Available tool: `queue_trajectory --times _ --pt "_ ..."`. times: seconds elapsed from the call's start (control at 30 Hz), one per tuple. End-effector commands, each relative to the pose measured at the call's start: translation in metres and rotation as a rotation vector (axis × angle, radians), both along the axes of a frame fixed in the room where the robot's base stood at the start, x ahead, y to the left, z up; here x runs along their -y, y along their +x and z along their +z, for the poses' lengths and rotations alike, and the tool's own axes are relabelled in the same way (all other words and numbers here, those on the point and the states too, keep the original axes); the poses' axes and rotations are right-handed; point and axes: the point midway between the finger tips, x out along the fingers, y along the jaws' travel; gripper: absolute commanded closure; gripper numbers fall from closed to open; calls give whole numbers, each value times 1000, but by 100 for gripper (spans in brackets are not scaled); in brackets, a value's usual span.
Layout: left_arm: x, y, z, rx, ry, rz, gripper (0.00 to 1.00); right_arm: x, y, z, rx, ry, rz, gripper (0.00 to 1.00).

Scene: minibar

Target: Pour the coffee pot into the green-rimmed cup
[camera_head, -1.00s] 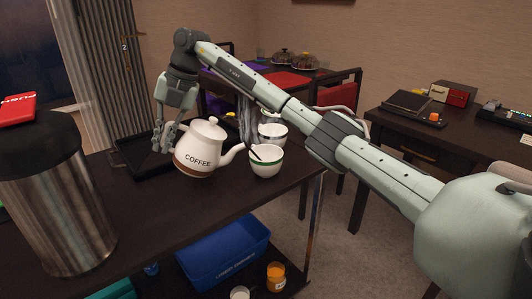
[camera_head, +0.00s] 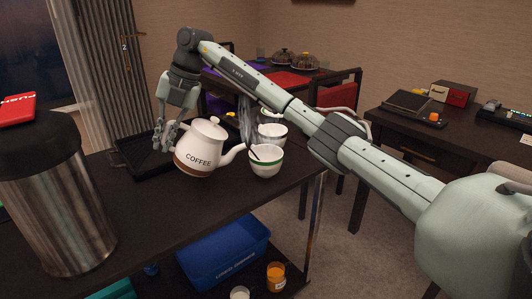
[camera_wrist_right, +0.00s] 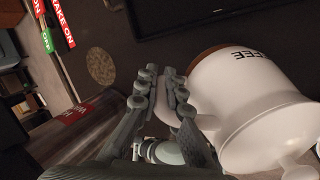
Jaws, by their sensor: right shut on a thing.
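The white coffee pot (camera_head: 203,143), with a brown base band and the word COFFEE, is in the middle of the head view. It is slightly tilted, its spout pointing right toward the green-rimmed cup (camera_head: 265,163). The spout tip is close to the cup's rim; whether they touch I cannot tell. A dark stick stands in the cup. My right gripper (camera_head: 168,137) is shut on the pot's handle at its left side. The right wrist view also shows the pot (camera_wrist_right: 255,100) beside the fingers (camera_wrist_right: 160,100). Liquid inside the pot is hidden. My left gripper is not in view.
Another white cup (camera_head: 272,133) stands just behind the green-rimmed one. A black tray (camera_head: 140,165) lies behind the pot. A large steel dispenser (camera_head: 62,205) stands at left. A blue bin (camera_head: 225,255) sits on the lower shelf. The table front is clear.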

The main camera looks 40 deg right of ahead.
Motion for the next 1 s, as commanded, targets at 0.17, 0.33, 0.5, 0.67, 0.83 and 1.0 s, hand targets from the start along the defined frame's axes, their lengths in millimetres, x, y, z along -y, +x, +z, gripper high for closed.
queue_trajectory --times 0.17,0.33,0.5,0.67,0.83,1.0 --pt "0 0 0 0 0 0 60 0 0 4 6 5 1 100" --pt "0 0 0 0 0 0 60 1 0 5 8 7 1 100" --pt "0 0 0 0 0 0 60 1 0 6 9 11 1 100" --pt "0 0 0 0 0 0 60 2 0 7 10 15 1 100" --pt "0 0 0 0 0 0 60 2 -1 8 11 18 1 100" --pt "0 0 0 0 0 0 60 3 -1 9 13 21 1 100"
